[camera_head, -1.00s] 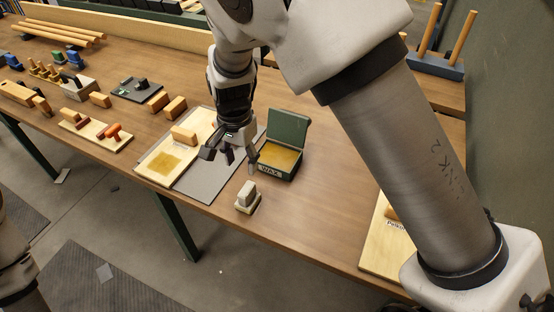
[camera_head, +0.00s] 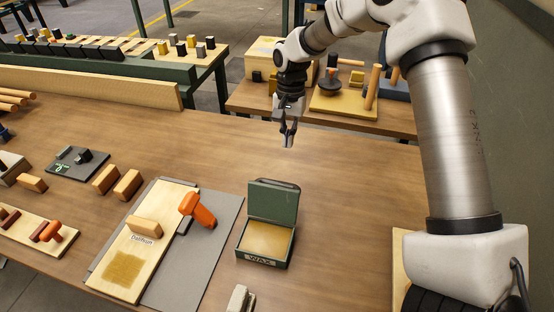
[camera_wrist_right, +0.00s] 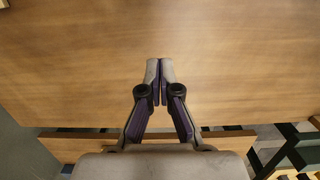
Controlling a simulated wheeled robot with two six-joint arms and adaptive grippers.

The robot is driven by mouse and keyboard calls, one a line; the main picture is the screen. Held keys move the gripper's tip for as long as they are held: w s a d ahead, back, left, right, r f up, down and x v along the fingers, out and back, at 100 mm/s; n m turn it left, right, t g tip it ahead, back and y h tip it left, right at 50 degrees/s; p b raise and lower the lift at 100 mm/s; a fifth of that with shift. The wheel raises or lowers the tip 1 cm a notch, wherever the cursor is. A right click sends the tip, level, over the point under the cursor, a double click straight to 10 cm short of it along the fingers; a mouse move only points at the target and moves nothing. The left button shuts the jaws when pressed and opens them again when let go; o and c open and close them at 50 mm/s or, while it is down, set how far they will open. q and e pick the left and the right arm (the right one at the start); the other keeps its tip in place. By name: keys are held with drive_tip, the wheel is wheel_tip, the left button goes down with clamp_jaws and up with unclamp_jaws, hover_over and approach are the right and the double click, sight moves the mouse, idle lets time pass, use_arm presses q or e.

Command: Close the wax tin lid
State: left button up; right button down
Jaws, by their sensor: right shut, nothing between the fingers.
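The green wax tin (camera_head: 263,262) stands on the wooden table, its lid (camera_head: 273,201) raised upright at the far side. Yellow wax (camera_head: 266,239) shows inside, and the front bears the label "WAX". My right gripper (camera_head: 288,142) is beyond the tin, toward the table's far edge, apart from the lid. It is shut and empty; the right wrist view shows its fingertips (camera_wrist_right: 160,68) together above bare wood. The tin is not in the right wrist view. My left gripper is not in view.
A pale block (camera_head: 240,299) stands in front. The table around my right gripper is clear. Another bench (camera_head: 398,122) stands behind.

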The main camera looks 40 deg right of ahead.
drive_tip(key=s+f, duration=0.1)
drive_tip(key=f, duration=0.2)
drive_tip(key=a+f+p, duration=0.1)
drive_tip(key=f, duration=0.2)
drive_tip(key=s+f, duration=0.1)
drive_tip(key=f, duration=0.2)
drive_tip(key=shift+s+a+f+p, duration=0.2)
drive_tip(key=shift+s+f+p, duration=0.1)
drive_tip(key=shift+p, duration=0.05)
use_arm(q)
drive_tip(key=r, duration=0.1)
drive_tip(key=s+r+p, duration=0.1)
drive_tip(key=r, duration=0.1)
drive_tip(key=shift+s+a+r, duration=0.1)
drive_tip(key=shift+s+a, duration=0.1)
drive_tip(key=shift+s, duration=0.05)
use_arm(e)
drive_tip(key=s+a+r, duration=0.2)
drive_tip(key=a, duration=0.1)
drive_tip(key=shift+s+r, duration=0.15)
drive_tip(key=shift+s, duration=0.05)
drive_tip(key=shift+d, duration=0.1)
drive_tip(key=shift+w, duration=0.1)
